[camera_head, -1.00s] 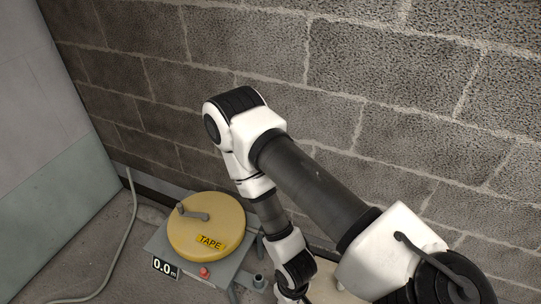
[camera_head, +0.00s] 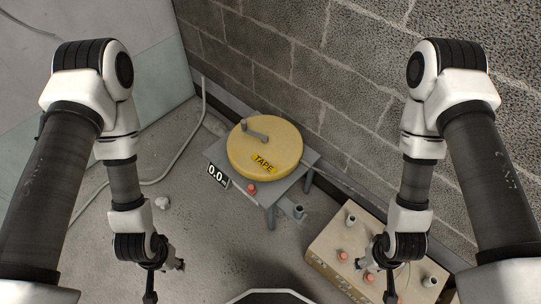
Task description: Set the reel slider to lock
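A yellow reel (camera_head: 285,150) marked TAPE, with a grey crank (camera_head: 256,134) on top, lies flat on a grey stand (camera_head: 222,152). A red knob (camera_head: 251,189) sits on the stand's front edge, beside a display (camera_head: 217,176) reading 0.0. I cannot tell whether this knob is the slider. My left gripper (camera_head: 164,279) is low over the floor, left of and nearer than the stand. My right gripper (camera_head: 381,281) is by the tan box at the lower right. Both are apart from the reel. Their fingers are small and dark, so their opening is unclear.
A tan box (camera_head: 322,258) with grey cylinders and orange-red knobs on top stands at the lower right. A grey cable (camera_head: 186,143) runs along the floor at left. A small pale lump (camera_head: 162,203) lies on the floor. A block wall (camera_head: 345,75) stands behind the reel.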

